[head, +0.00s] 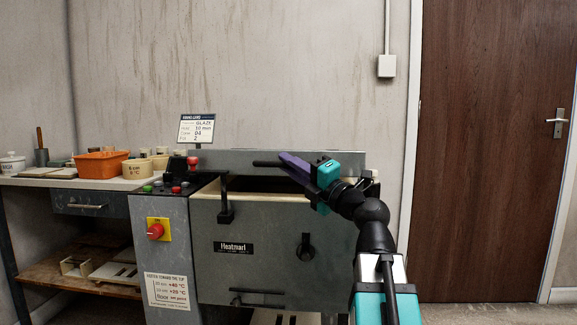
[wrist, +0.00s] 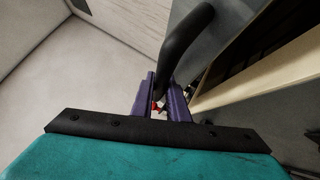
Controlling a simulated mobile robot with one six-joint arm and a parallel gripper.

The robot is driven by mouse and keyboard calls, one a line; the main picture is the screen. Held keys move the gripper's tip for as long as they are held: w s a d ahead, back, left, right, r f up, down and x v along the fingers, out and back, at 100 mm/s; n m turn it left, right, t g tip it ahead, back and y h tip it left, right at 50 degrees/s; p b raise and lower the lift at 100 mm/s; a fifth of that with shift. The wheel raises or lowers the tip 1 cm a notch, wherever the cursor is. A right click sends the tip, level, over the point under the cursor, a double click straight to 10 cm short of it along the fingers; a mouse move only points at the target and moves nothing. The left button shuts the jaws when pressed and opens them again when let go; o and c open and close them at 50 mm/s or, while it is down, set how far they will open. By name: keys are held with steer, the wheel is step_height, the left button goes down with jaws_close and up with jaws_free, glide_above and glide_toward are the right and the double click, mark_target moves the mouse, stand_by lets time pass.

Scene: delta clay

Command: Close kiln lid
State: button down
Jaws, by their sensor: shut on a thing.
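The kiln (head: 255,245) is a grey metal box with a Heatmarl plate. Its lid (head: 235,157) shows as a grey panel standing raised behind the pale rim of the opening (head: 275,196), with a dark gap between. A black bar handle (head: 265,164) sticks out from the lid. My gripper (head: 286,158), with purple fingers and a teal body, is at this handle. In the wrist view, the curved black handle (wrist: 185,42) runs between my purple fingers (wrist: 162,98), which are shut on it. My gripper hides part of the lid's right side.
A control cabinet with a red switch (head: 155,231) stands left of the kiln. A sign (head: 197,129) stands above it. A workbench at the left holds an orange tub (head: 101,165) and small pots. A brown door (head: 490,150) is at the right.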

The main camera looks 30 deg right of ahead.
steer(key=shift+w+d+f, duration=0.1)
steer(key=shift+w+f, duration=0.05)
steer(key=c, duration=1.7)
jaws_free()
steer(key=shift+w+f, duration=0.1)
steer(key=shift+w, duration=0.05)
